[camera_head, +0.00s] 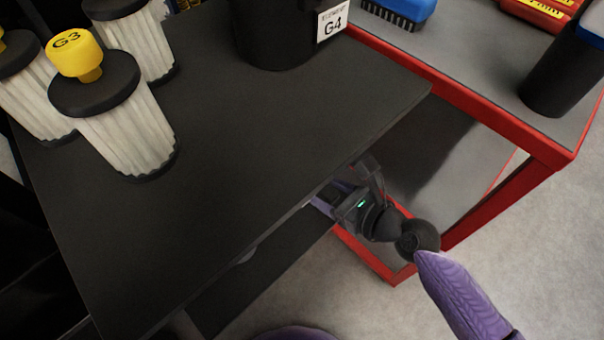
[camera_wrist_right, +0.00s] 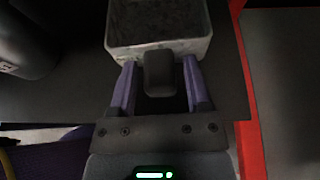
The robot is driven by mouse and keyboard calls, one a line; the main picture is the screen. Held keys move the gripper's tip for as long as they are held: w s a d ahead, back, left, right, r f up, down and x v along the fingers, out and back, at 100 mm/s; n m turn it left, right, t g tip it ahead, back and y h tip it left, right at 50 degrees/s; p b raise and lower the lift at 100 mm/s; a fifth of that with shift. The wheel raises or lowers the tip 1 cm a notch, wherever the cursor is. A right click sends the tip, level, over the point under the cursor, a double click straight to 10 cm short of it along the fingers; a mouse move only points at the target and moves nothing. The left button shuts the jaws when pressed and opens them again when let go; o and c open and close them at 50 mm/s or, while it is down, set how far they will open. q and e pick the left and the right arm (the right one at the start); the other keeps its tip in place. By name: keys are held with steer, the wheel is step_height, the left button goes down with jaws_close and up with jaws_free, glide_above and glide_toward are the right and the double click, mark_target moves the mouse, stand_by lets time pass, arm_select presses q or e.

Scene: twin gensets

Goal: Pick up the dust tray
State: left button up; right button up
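The dust tray (camera_wrist_right: 128,50) is a pale grey, worn, open box at the top of the right wrist view. A dark block-shaped handle (camera_wrist_right: 159,78) sticks out from its near wall. My right gripper (camera_wrist_right: 160,66) has its two purple fingers on either side of this handle, with a gap on each side. The gripper is open. In the head view the right gripper (camera_head: 322,203) reaches under the black top, which hides the tray and most of the fingers. My left gripper is not in view.
The black top (camera_head: 270,130) overhangs my right gripper closely. It carries pleated filters (camera_head: 120,120), one with a yellow G3 knob (camera_head: 75,54), and a black G4 canister (camera_head: 275,35). A red-framed cart (camera_head: 500,125) stands close on the right.

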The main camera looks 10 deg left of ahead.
jaws_close()
steer(key=shift+r, duration=0.1)
